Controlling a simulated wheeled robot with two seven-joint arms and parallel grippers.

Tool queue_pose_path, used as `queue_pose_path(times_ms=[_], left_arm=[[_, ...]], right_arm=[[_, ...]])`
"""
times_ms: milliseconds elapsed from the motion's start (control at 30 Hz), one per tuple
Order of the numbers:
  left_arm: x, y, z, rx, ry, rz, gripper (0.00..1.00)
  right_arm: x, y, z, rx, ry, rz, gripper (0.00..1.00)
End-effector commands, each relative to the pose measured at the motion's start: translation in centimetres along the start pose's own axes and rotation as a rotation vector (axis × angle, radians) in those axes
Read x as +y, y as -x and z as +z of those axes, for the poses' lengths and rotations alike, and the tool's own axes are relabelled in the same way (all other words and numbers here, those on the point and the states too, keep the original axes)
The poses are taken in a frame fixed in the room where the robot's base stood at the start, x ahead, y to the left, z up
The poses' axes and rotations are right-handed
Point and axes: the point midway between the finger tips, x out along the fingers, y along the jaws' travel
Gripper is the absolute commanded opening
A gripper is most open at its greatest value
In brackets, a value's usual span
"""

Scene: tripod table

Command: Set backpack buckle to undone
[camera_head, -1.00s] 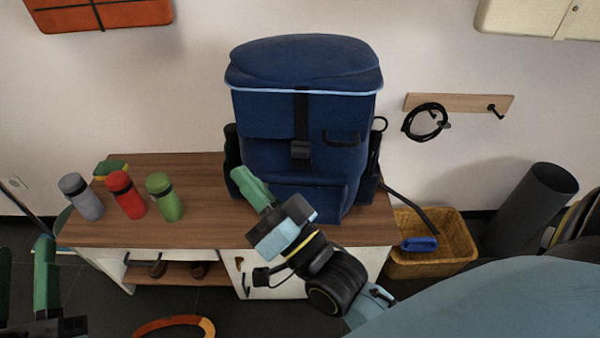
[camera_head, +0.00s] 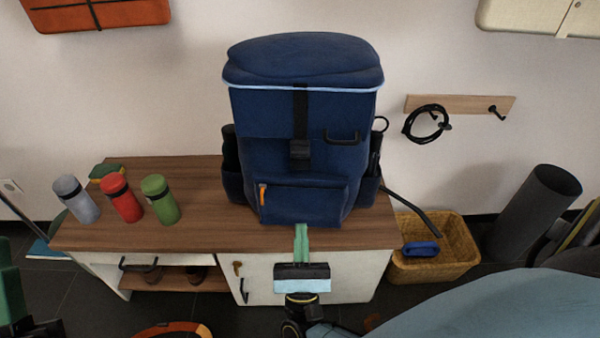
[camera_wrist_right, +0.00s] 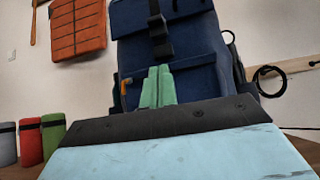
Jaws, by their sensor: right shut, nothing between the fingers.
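The blue backpack (camera_head: 270,120) stands upright on the wooden bench, its front facing me. Its black buckle (camera_head: 300,150) sits at the lower end of the black strap running down the middle of the front. The buckle also shows in the right wrist view (camera_wrist_right: 161,40), and its two parts look joined. My right gripper (camera_head: 301,230) is shut and empty, with its green fingers together in front of the bench edge, below the backpack and apart from it. In the right wrist view its fingers (camera_wrist_right: 158,85) point toward the backpack, below the buckle. My left gripper (camera_head: 12,300) is only partly visible at the left edge.
Grey (camera_head: 77,199), red (camera_head: 121,198) and green (camera_head: 160,199) bottles stand on the bench's (camera_head: 200,205) left part. A wicker basket (camera_head: 440,262) stands right of the bench. A coiled black cable (camera_head: 425,123) hangs from a wall rail. An orange zipper pull (camera_head: 262,194) hangs on the lower pocket.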

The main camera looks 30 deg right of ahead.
Motion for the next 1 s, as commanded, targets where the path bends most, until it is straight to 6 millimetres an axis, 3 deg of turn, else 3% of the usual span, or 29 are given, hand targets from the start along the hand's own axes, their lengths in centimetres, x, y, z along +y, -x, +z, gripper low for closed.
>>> queue_pose_path(times_ms=[367, 867, 1000], left_arm=[[0.0, -0.1, 0.0, -0.004, 0.0, 0.0, 0.36], [0.0, -0.2, 0.6, -0.059, 0.001, -0.002, 0.36], [0.0, -0.3, 0.8, -0.085, 0.001, -0.003, 0.36]], right_arm=[[0.0, -0.8, 0.1, -0.001, 0.001, 0.001, 0.0], [0.0, -10.6, 0.2, -0.003, 0.0, 0.0, 0.0], [0.0, -11.8, 1.7, -0.001, 0.0, 0.0, 0.0]])
